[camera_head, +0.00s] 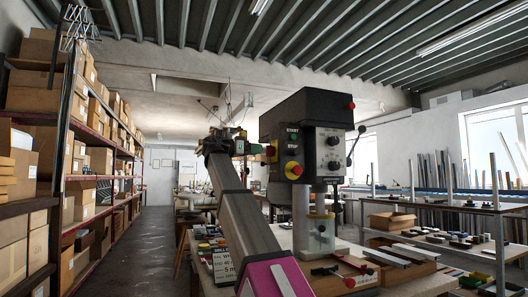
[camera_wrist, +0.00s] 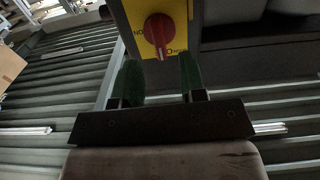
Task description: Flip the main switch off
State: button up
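The main switch is a red rotary knob (camera_wrist: 159,30) on a yellow plate (camera_wrist: 181,12), at the top middle of the wrist view. Letters show on the plate left of and below the knob. In the head view the red knob (camera_head: 270,151) sits on the left side of the black and grey drill press (camera_head: 312,115). My gripper (camera_wrist: 159,64) is open, its two green fingers apart with nothing between them. The fingertips are near the knob's lower end in the wrist view; I cannot tell whether they touch it. In the head view my gripper (camera_head: 256,148) is just left of the knob.
A shelf rack with cardboard boxes (camera_head: 28,85) lines the left wall. A workbench (camera_head: 350,246) with an open wooden box (camera_head: 392,220) and small parts is at right.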

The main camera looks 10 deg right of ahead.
jog(key=a, duration=0.3)
jog(key=s+a, duration=0.1)
jog(key=a, duration=0.1)
jog(key=shift+s+a, duration=0.1)
jog(key=shift+a, duration=0.3)
jog(key=shift+a, duration=0.1)
